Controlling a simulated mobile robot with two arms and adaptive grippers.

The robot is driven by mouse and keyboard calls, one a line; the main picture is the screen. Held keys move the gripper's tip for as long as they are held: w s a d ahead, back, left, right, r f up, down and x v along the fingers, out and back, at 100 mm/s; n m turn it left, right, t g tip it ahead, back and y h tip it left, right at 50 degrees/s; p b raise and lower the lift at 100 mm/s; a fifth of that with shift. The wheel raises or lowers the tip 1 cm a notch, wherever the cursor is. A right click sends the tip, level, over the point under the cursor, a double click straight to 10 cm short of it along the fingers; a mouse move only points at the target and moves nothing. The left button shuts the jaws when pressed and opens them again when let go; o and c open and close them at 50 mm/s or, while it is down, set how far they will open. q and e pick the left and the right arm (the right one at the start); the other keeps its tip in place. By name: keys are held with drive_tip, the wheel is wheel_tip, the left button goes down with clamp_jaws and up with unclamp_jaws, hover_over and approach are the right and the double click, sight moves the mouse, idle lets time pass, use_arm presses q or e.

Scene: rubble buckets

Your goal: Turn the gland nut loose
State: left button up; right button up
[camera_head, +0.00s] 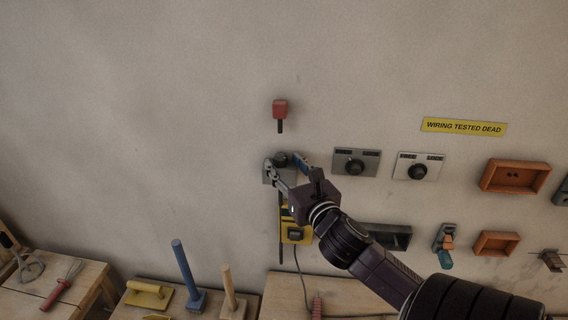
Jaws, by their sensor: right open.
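A dark round nut (281,158), which looks like the gland nut, sits on a small grey plate or box (268,177) on the wall. My right gripper (285,164) is at this box, its arm reaching in from the lower right. Its fingers are open, one on the left and one on the right of the nut. I cannot tell whether they touch it. The gripper hides much of the box. My left gripper is not in view.
A red-handled piece (280,109) is on the wall above. Two dial plates (356,162) (418,171) and orange boxes (515,177) are to the right. A yellow meter (296,233) hangs below. Benches with tools, including a yellow float (148,294), stand below. The upper left wall is bare.

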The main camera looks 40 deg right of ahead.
drive_tip(key=v, duration=0.6)
drive_tip(key=shift+s, duration=0.25)
drive_tip(key=shift+a, duration=0.1)
